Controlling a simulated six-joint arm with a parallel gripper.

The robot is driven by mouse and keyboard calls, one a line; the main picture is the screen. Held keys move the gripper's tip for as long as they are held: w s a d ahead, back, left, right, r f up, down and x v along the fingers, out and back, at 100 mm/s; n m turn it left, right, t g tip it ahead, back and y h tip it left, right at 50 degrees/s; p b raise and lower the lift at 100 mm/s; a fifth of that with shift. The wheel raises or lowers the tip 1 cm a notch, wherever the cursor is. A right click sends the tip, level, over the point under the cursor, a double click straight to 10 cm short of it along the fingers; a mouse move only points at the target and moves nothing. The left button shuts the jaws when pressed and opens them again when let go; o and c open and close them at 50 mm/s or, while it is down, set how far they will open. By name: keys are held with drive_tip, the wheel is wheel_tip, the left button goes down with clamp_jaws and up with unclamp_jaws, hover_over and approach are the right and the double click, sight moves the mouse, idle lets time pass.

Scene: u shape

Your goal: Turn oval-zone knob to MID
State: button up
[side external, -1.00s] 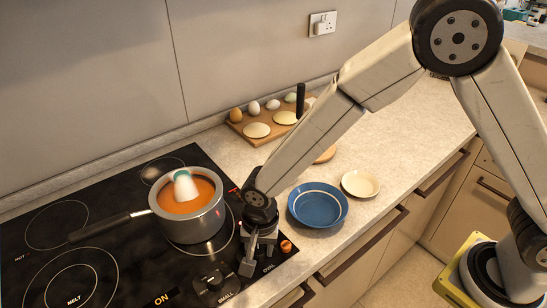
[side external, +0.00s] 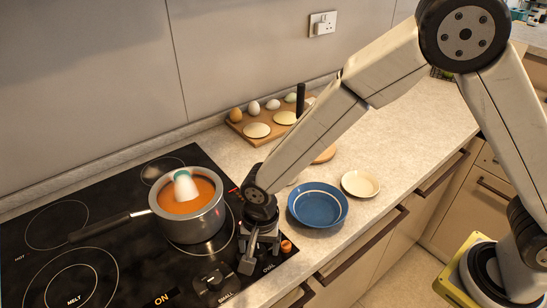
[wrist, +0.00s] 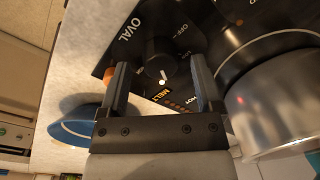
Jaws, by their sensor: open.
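The oval-zone knob (wrist: 158,55) is a dark round knob beside the word OVAL on the black hob. In the wrist view its white pointer mark faces the lit MELT label; I see no readable MID label. My gripper (wrist: 158,70) is open, with one finger on each side of the knob in that view. I cannot tell whether either finger touches it. In the side external view my gripper (side external: 258,250) is low over the hob's right front corner, and it hides the knob there.
A pot (side external: 190,215) of orange soup with a ladle-like item stands close left of my gripper. Another knob (side external: 212,280) labelled SMALL is in front. A small orange item (side external: 286,246) and a blue plate (side external: 318,204) lie to the right. A board with eggs is behind.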

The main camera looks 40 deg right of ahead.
sight(262, 248)
drive_tip(key=shift+s+d+r, duration=0.1)
drive_tip(key=shift+r, duration=1.65)
drive_tip(key=shift+s+d+r, duration=0.1)
drive_tip(key=shift+r, duration=1.65)
drive_tip(key=shift+w+d, duration=0.1)
drive_tip(key=shift+d, duration=0.35)
drive_tip(key=s+d+r+n+t, duration=0.1)
drive_tip(key=s+d+n, duration=0.2)
drive_tip(key=d, duration=0.8)
drive_tip(key=s+d+n+t, duration=0.1)
drive_tip(key=s+d+n, duration=0.3)
drive_tip(key=d, duration=0.7)
drive_tip(key=shift+s+d+r+n, duration=0.2)
drive_tip(key=shift+d+r+n, duration=0.15)
drive_tip(key=shift+n, duration=0.25)
